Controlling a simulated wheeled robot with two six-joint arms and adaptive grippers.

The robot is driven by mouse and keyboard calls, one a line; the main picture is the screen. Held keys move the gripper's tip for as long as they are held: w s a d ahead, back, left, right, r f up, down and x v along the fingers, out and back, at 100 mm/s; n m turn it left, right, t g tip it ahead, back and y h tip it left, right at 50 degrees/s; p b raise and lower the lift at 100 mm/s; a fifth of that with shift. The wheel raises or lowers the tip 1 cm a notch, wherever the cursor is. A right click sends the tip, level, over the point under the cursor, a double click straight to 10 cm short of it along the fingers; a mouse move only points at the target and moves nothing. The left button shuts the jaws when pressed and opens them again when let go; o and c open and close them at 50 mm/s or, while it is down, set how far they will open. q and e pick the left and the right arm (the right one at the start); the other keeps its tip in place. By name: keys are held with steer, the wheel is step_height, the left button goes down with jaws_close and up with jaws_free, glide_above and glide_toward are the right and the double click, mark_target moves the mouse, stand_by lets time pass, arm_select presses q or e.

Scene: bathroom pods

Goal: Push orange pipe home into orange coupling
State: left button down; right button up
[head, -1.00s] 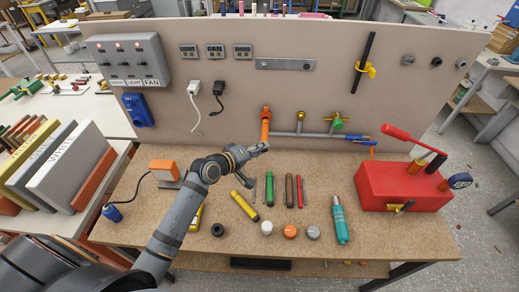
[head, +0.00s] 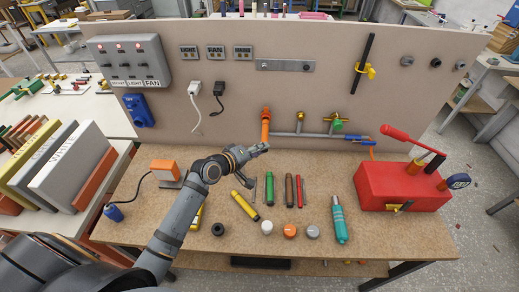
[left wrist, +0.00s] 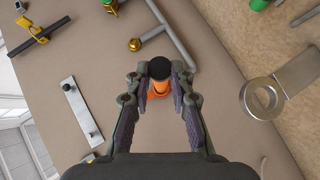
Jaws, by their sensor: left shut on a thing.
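The orange pipe (head: 265,131) stands upright against the board, at the left end of a grey pipe run. The wider orange piece at its top looks like the orange coupling (head: 265,112). I cannot tell how deep the pipe sits in it. My left gripper (head: 258,149) is at the pipe's lower end. In the left wrist view the fingers (left wrist: 160,82) are shut on the orange pipe (left wrist: 158,99), with a round dark end facing the camera between them. The coupling is mostly hidden there. My right gripper is out of view.
The grey pipe (head: 315,134) runs right along the board past brass and green-handled fittings.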

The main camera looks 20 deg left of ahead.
arm_select(q)
steer(key=shift+w+a+b, duration=0.25)
steer(key=shift+w, duration=0.6)
steer(key=shift+w+a+b, duration=0.2)
steer(key=shift+w+a, duration=0.05)
steer(key=shift+w, duration=0.6)
steer(key=c, duration=1.1)
jaws_free()
steer(key=v, duration=1.2)
